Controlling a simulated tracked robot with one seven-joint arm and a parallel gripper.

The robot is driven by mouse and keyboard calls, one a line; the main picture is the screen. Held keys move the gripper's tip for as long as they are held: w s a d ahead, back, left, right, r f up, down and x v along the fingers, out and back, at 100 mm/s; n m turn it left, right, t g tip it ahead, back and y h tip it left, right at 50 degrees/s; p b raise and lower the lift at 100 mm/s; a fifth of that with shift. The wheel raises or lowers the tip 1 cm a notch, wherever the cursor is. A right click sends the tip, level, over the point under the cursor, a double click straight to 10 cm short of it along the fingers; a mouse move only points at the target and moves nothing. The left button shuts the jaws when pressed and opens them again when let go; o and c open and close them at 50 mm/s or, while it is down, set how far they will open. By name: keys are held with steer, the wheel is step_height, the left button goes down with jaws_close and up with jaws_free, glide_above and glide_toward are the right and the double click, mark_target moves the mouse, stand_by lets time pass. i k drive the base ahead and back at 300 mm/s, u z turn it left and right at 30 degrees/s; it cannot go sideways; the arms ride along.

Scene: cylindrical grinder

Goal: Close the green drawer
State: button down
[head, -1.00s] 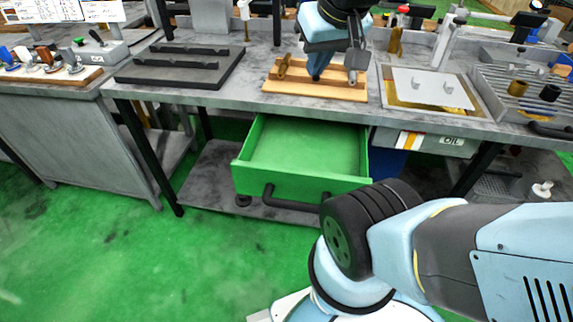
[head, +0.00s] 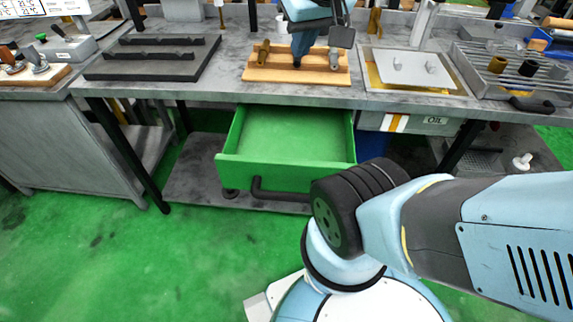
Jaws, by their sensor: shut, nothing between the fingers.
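The green drawer (head: 290,130) hangs under the grey workbench in the head view and is pulled well out, its empty inside showing. A dark bar handle (head: 280,192) runs along the lower part of its front; my own arm hides the right end of the front. My gripper (head: 302,50) is at the top of the head view, in front of the wooden board on the bench. It is shut and empty, apart from the drawer and higher in the picture. Its upper part is cut off by the picture edge.
The workbench (head: 215,85) carries a black fixture plate (head: 150,57), a wooden board (head: 265,75), a framed plate (head: 415,70) and a grey tray (head: 470,65). An oil box (head: 420,123) is right of the drawer. Green floor (head: 130,260) is clear at front left.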

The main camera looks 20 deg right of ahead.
mark_target(273, 152)
steer(key=z, duration=1.2)
steer(key=i, duration=0.1)
steer(key=u, duration=2.55)
steer(key=k, duration=1.7)
steer(key=z, duration=1.1)
steer(key=i, duration=1)
steer(key=u, duration=0.1)
